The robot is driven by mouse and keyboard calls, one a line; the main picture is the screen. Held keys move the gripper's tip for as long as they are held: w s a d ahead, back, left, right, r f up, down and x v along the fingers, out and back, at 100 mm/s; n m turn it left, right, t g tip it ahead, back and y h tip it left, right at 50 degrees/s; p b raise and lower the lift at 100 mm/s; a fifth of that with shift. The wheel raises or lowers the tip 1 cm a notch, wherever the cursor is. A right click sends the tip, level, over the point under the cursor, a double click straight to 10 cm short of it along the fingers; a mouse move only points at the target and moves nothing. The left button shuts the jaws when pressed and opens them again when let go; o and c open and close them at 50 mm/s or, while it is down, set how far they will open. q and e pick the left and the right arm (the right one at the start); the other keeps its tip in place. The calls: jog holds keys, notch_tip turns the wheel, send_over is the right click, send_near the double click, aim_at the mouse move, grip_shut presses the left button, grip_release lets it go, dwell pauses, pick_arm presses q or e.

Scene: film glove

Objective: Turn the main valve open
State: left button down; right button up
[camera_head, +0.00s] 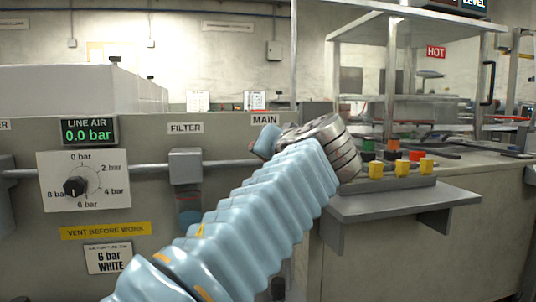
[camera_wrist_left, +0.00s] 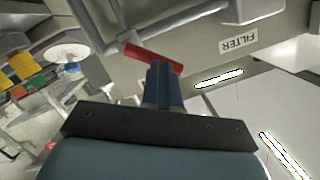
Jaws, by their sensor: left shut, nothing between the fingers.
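The main valve's red lever (camera_wrist_left: 140,52) shows in the left wrist view, joined to a grey pipe. In the head view the MAIN label (camera_head: 265,119) is on the panel, and my wrist and gripper largely hide the valve below it. My left gripper (camera_head: 267,140) points left there, just under the label. In the left wrist view its blue fingers (camera_wrist_left: 163,72) are shut with nothing between them. Their tips overlap the lever near its free end; I cannot tell whether they touch it. My right gripper is not in view.
The LINE AIR display (camera_head: 88,131) reads 0.0 bar above a pressure dial (camera_head: 84,181). The filter unit (camera_head: 186,166) hangs on the pipe left of my gripper. A grey shelf (camera_head: 400,200) with yellow-based buttons (camera_head: 398,168) juts out at the right.

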pick_arm(q)
jog(key=shift+s+a+f+n+h+b, duration=0.1)
jog(key=shift+a+f+n+h+b, duration=0.3)
jog(key=shift+n+b, duration=0.8)
dwell(0.8)
jog(key=shift+s+a+f+n+h+b, duration=0.1)
jog(key=shift+a+f+n+h+b, duration=0.3)
jog(key=shift+n+b, duration=0.85)
dwell(1.9)
jog(key=shift+f+m+b, duration=0.15)
jog(key=shift+m+b, duration=0.2)
jog(key=shift+b, duration=0.2)
dwell(1.0)
